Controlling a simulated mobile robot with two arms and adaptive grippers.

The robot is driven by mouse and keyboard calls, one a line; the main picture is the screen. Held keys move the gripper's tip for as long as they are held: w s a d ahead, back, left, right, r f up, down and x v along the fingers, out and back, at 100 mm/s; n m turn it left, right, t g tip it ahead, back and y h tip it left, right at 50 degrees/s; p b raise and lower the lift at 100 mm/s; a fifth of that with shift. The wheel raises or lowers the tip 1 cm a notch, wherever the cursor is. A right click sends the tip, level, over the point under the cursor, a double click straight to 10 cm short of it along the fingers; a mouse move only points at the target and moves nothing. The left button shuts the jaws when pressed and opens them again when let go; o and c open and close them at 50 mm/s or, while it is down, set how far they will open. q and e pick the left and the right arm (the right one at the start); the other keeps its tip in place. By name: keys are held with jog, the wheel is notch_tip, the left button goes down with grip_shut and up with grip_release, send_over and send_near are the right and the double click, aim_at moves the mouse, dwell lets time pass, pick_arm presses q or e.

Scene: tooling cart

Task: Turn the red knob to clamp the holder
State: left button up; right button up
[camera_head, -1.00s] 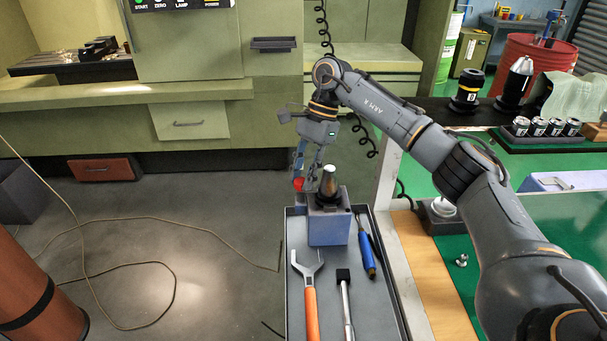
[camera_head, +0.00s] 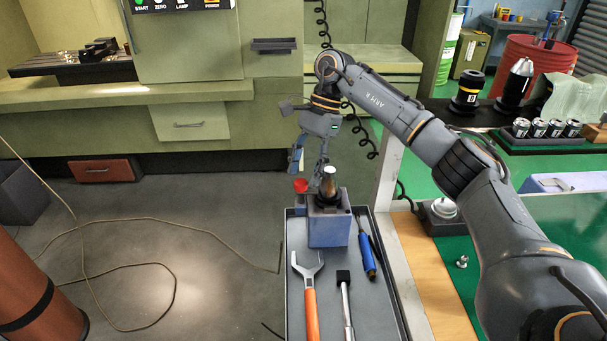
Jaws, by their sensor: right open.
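The red knob (camera_head: 300,186) sits on the left side of the blue clamping block (camera_head: 329,228), near its top. The holder (camera_head: 328,185), a metallic cone with a dark base, stands upright in the block. My right gripper (camera_head: 309,172) is open above the knob and beside the holder, with its fingers pointing down. One finger is up and left of the knob, the other hangs close to the holder; I cannot tell whether it touches. The knob is now clear of the fingers. My left gripper is not in view.
The block stands on a grey cart tray (camera_head: 377,318). An orange-handled wrench (camera_head: 310,290), a black-headed tool (camera_head: 345,300) and a blue-handled screwdriver (camera_head: 366,255) lie in front of and beside it. A bench with a wooden edge (camera_head: 425,270) is at the right. Floor at left is mostly open.

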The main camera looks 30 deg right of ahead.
jog(key=v, duration=1)
jog(key=shift+w+d+r, duration=0.1)
jog(key=shift+r, duration=0.05)
